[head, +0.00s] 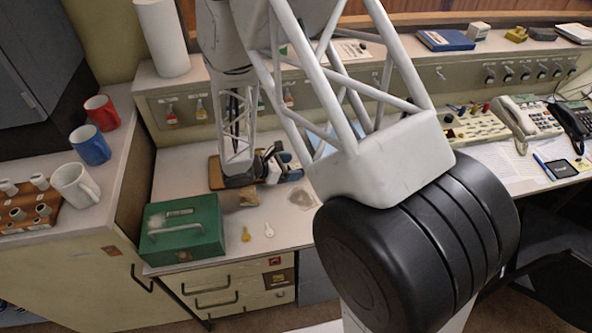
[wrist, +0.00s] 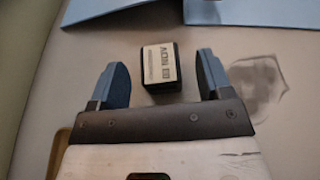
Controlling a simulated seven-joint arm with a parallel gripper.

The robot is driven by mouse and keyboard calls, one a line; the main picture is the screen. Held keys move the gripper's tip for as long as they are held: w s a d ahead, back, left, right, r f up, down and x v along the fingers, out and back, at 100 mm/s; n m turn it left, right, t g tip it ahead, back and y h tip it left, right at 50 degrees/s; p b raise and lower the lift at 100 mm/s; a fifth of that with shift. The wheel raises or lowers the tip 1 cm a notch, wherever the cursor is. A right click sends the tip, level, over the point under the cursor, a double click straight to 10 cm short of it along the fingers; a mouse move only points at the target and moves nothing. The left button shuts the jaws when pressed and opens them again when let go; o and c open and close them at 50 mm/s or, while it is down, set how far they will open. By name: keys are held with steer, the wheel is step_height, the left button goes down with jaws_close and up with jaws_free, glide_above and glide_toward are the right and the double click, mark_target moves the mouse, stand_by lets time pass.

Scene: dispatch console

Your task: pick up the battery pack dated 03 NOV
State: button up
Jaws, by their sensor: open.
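The battery pack (wrist: 160,67) is a small dark block with a pale label on top. My gripper (wrist: 162,78) is open, with one blue-grey finger to each side of the pack and a visible gap on both sides. The fingers do not appear to touch it. In the head view my gripper (head: 284,166) is low over the desk, behind the green box. I cannot make out the pack there.
Mugs (head: 92,145) stand on the left cabinet.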

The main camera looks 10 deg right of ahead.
mark_target(290, 168)
steer(key=c, duration=1.1)
steer(key=shift+r, duration=0.15)
steer(key=shift+r, duration=4.85)
